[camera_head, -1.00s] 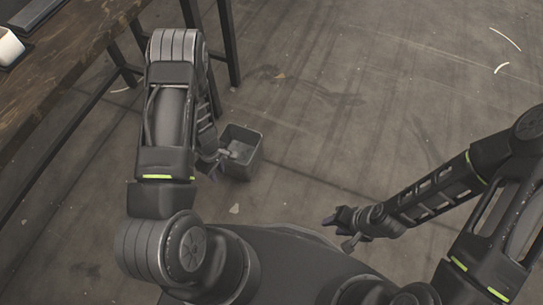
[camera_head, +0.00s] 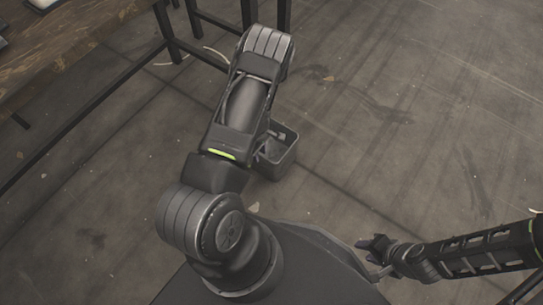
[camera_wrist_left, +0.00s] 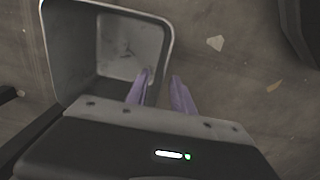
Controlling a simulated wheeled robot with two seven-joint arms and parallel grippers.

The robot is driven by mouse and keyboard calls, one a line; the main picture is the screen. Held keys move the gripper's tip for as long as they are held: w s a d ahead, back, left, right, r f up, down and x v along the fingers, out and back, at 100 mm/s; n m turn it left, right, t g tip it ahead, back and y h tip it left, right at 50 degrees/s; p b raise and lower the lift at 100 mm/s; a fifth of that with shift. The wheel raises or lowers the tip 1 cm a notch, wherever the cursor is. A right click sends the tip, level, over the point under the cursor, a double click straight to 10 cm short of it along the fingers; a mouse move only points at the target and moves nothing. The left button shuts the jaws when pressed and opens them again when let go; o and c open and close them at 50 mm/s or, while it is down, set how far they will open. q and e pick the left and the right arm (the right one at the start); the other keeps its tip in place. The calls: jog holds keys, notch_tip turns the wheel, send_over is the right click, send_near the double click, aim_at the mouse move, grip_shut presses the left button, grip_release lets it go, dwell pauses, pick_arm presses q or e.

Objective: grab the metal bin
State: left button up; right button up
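The metal bin (camera_head: 281,160) is a grey, open-topped box standing on the floor, partly hidden behind my left arm in the head view. In the left wrist view the bin (camera_wrist_left: 85,50) fills the upper left, its mouth facing the camera. My left gripper (camera_wrist_left: 161,75) is open, with its two purple fingers apart. One finger is inside the bin and the other outside, with the bin's right wall between them; I cannot tell if they touch it. In the head view this gripper is mostly hidden by the arm. My right gripper (camera_head: 369,257) is open and empty, away from the bin.
A wooden table (camera_head: 70,55) with dark metal legs stands at the upper left, its legs behind and left of the bin. The concrete floor (camera_head: 400,120) to the right of the bin is clear apart from small scraps.

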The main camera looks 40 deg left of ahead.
pick_arm(q)
notch_tip(320, 180, down, 4)
jog(key=shift+s+f+b, duration=0.1)
jog(key=shift+f+b, duration=0.1)
jog(key=shift+b, duration=0.95)
jog(key=shift+f, duration=0.4)
jog(key=shift+c, duration=0.2)
grip_shut()
jog(key=shift+r, duration=0.1)
dwell(0.5)
